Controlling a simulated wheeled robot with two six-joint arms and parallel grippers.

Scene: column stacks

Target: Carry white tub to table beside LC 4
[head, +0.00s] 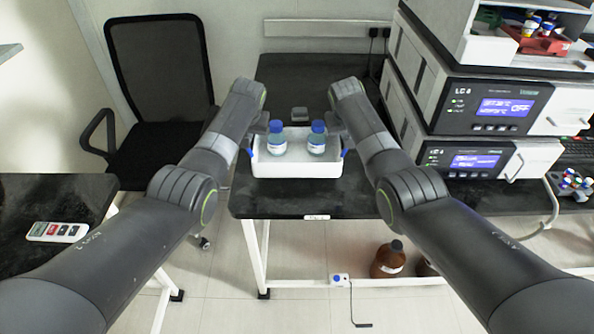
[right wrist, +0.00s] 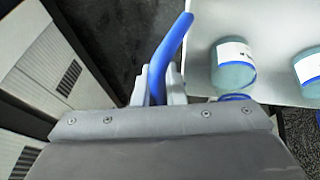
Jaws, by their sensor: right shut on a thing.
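The white tub (head: 296,170) is over the black table (head: 285,202), left of the LC 4 unit (head: 470,161); I cannot tell whether it touches the tabletop. Two bottles with blue caps stand in it, a left one (head: 277,146) and a right one (head: 317,146). My right gripper (head: 340,142) is shut on the tub's right blue handle, which shows between the fingers in the right wrist view (right wrist: 168,55). My left gripper (head: 254,142) is at the left blue handle (head: 248,151); its fingers are too small to tell whether they are shut.
A second instrument (head: 495,107) is stacked on the LC 4 unit. A black chair (head: 160,85) stands at left, and a side table (head: 60,195) holds a remote-like device (head: 57,232). Brown bottles (head: 388,262) stand on the floor.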

